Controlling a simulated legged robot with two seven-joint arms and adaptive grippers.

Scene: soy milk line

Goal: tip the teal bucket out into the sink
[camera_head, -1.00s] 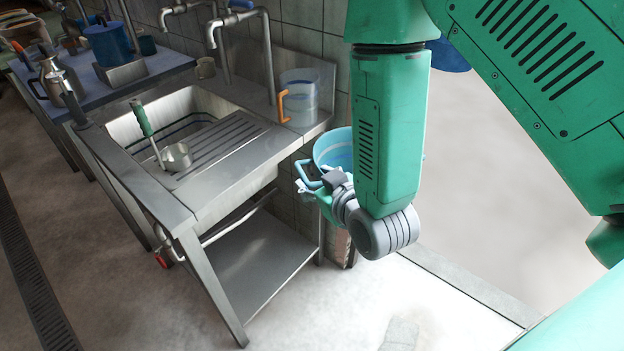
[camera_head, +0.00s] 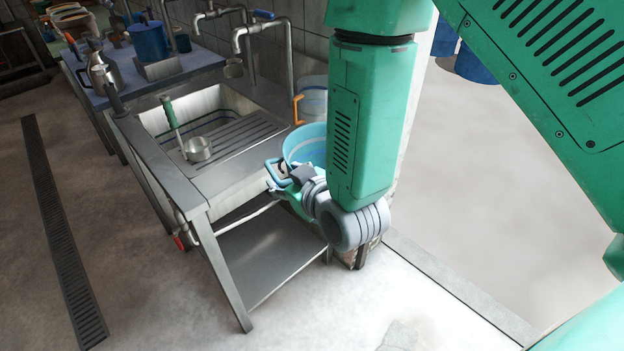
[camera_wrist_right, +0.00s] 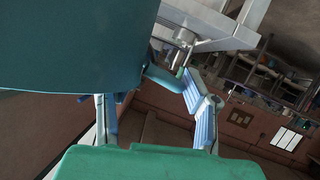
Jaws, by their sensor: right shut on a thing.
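The teal bucket (camera_head: 303,143) is beside the right end of the sink, its open top showing and its lower part hidden by my arm. The steel sink (camera_head: 182,195) has an open basin with a ribbed drainboard. My right gripper (camera_head: 283,172) is shut on the bucket's blue side handle, partly covered by my wrist. In the right wrist view the bucket wall (camera_wrist_right: 75,45) fills the upper left, and the blue-padded fingers (camera_wrist_right: 165,100) are at the handle. The bucket looks about upright; its contents cannot be seen. My left gripper is out of view.
A ladle (camera_head: 197,149) with a green handle rests at the sink. A clear jug with an orange handle (camera_head: 298,108) stands at the sink's back right corner, close behind the bucket. Taps (camera_head: 262,28) rise behind the basin. The floor in front is clear.

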